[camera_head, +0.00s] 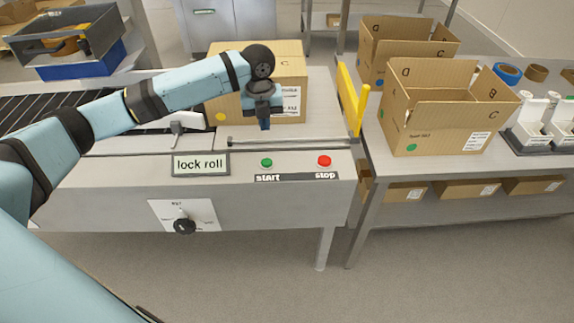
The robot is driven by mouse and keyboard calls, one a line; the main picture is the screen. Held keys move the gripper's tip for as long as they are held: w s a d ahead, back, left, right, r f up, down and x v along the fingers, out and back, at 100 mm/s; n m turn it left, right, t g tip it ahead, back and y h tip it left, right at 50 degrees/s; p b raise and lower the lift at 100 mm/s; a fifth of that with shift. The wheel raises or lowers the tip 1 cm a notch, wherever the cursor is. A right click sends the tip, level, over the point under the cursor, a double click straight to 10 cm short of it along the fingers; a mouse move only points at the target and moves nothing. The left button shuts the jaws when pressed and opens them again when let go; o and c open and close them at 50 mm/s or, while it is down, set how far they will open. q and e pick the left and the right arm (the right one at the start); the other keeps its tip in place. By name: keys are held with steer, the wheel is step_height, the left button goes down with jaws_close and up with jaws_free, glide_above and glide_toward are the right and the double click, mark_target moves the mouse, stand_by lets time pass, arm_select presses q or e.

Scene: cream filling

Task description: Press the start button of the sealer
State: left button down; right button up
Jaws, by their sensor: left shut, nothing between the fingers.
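The sealer (130,200) is a grey bench-like machine with a dark roller bed at its left. Its green start button (266,162) sits on the front edge above the label "start". The red stop button (324,160) is to its right. My left gripper (265,124) points down above and behind the green button, apart from it, in front of a closed cardboard box (291,66) on the sealer. The gripper is shut and empty. My right gripper is not in view.
A "lock roll" label (200,164) and a black knob (185,226) are left of the buttons. A yellow guide (351,98) stands at the sealer's right end. Open cardboard boxes (432,128) stand on the right table (377,158). The space before the buttons is clear.

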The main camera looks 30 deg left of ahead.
arm_select(q)
steer(key=shift+w+a+r+m, duration=0.25)
steer(key=shift+a+r+m, duration=0.05)
steer(key=shift+r, duration=0.25)
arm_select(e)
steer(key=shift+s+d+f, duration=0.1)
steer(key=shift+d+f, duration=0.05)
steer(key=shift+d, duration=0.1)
arm_select(q)
steer(key=b, duration=0.3)
glide_toward(267, 161)
step_height(267, 161, down, 7)
steer(key=shift+w+d+f, duration=0.1)
steer(key=shift+f, duration=0.2)
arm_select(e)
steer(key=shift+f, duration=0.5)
